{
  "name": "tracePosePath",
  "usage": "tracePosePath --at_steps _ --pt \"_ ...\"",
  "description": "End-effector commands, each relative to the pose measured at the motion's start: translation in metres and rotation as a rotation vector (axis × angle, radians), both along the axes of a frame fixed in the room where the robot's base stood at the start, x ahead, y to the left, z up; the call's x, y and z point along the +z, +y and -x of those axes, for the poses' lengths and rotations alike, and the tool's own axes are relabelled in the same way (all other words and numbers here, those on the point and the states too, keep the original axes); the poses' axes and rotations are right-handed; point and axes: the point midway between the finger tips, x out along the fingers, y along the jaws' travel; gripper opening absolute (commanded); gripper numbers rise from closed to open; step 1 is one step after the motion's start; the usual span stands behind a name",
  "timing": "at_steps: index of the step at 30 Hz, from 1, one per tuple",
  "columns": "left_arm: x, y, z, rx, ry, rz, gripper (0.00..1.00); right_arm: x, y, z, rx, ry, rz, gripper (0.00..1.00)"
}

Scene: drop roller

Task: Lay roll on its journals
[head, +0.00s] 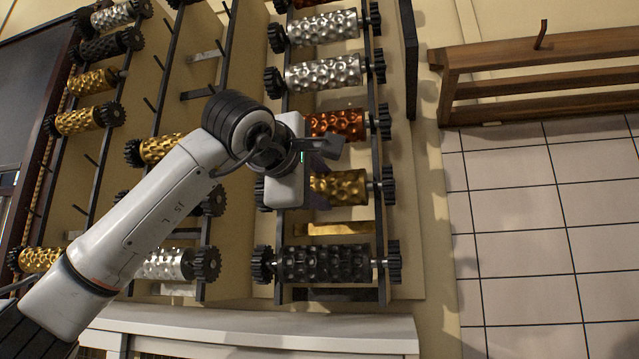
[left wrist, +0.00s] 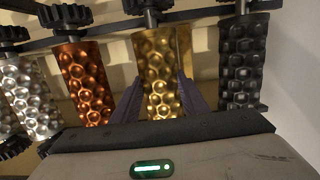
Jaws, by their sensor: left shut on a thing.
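A gold dimpled roll (head: 340,187) with dark gears at its ends lies across the rack of two dark rails (head: 378,220), between a copper roll (head: 337,124) and a black roll (head: 325,264). My left gripper (head: 318,180) is over its left half, partly hiding it. In the left wrist view the gold roll (left wrist: 161,65) stands between the two purple fingers of my left gripper (left wrist: 162,104), which is shut on it. I cannot tell whether its journals touch the rails. My right gripper is not in view.
Silver rolls (head: 323,73) lie farther up the same rack. A gold strip (head: 335,229) shows between the gold and black rolls. More racks with rolls (head: 90,120) stand to the left. A wooden bench (head: 540,70) stands right, with bare tiled floor (head: 545,220) before it.

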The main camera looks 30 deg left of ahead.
Motion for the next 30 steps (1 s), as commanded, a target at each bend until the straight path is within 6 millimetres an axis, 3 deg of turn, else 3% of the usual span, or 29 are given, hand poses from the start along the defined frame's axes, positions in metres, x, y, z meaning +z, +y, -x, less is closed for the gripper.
tracePosePath --at_steps 11,12,15,24,30 --pt "0.004 0.000 0.002 -0.002 -0.012 0.001 0.00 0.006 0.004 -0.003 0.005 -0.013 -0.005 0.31" --pt "0.004 0.000 0.002 -0.002 -0.012 0.000 0.47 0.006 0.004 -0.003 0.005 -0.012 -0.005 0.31" --pt "0.003 0.000 0.002 -0.002 -0.010 0.001 0.62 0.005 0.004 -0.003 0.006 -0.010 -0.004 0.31" --pt "-0.006 0.000 -0.001 0.001 0.010 0.001 0.62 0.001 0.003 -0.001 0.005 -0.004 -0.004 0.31" --pt "-0.004 -0.003 0.024 -0.002 -0.001 0.000 0.62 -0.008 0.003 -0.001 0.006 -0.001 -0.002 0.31"
